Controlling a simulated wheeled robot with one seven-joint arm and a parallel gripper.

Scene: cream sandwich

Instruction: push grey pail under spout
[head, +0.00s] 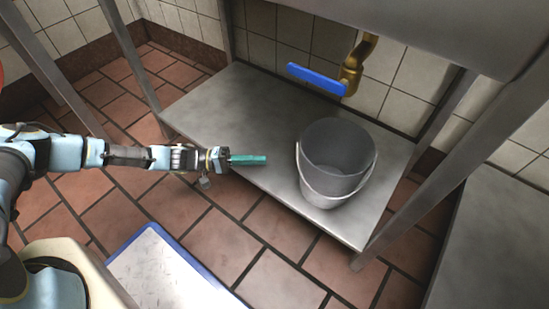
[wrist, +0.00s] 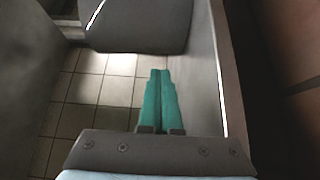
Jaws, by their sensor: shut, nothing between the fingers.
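The grey pail (head: 325,185) stands upright on a low steel shelf (head: 225,105), near its front edge. The brass spout (head: 351,70) with a blue lever (head: 316,78) hangs below the sink, behind the pail and above it in the head view. My gripper (head: 264,160) has green fingers, shut and empty, over the shelf's front edge. The fingertips point right at the pail's left side, with a gap between. In the wrist view the shut fingers (wrist: 161,72) point at a large grey rounded surface (wrist: 135,25), which appears to be the pail.
The steel sink (head: 450,25) overhangs the shelf, and steel legs (head: 425,165) stand at its corners. A tiled wall (head: 395,65) closes the back. The shelf is clear left of the pail. A blue-edged white panel (head: 155,270) is low in the foreground.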

